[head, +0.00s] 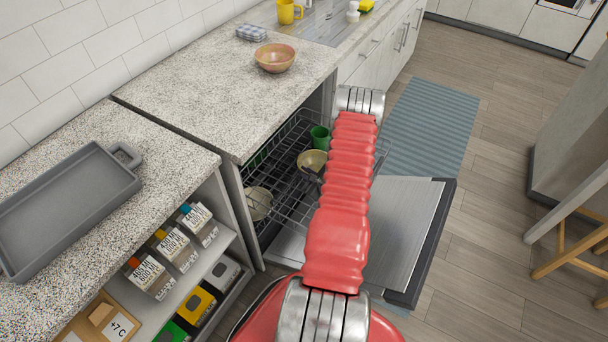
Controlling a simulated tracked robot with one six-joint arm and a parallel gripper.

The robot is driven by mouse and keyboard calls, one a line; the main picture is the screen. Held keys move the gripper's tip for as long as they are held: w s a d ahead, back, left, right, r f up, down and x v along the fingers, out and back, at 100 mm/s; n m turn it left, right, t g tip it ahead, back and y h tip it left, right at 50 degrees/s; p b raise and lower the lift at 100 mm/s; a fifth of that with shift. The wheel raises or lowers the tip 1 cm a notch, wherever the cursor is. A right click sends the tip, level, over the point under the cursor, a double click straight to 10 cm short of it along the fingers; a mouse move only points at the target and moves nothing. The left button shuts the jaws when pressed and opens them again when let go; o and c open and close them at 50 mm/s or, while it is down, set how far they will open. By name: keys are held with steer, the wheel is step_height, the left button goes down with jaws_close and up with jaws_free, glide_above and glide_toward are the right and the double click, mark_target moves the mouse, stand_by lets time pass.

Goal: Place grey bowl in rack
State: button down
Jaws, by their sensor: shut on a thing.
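A greyish-olive bowl (313,158) is at the dishwasher opening, over the wire rack (285,179). The dark tips of my gripper (311,174) show at the bowl's near edge and are shut on it. Most of my gripper is hidden behind my red arm. The bowl looks tilted; whether it touches the rack I cannot tell. The rack is pulled out above the lowered dishwasher door (405,225). A pale grey-beige round dish (258,203) sits at the rack's left side. A green cup (320,137) stands at the back of the rack, beside the bowl.
An orange-tan bowl (274,58) and a small grey ridged item (251,33) stand on the speckled counter. A grey tray (70,208) lies on the left counter above shelves of boxes (150,273). A blue mat (428,125) lies on the floor beyond the door. A stool (575,235) stands right.

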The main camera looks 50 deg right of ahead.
steer(key=shift+f, duration=0.3)
steer(key=c, duration=1.9)
jaws_free()
steer(key=shift+o, duration=0.2)
steer(key=v, duration=1.2)
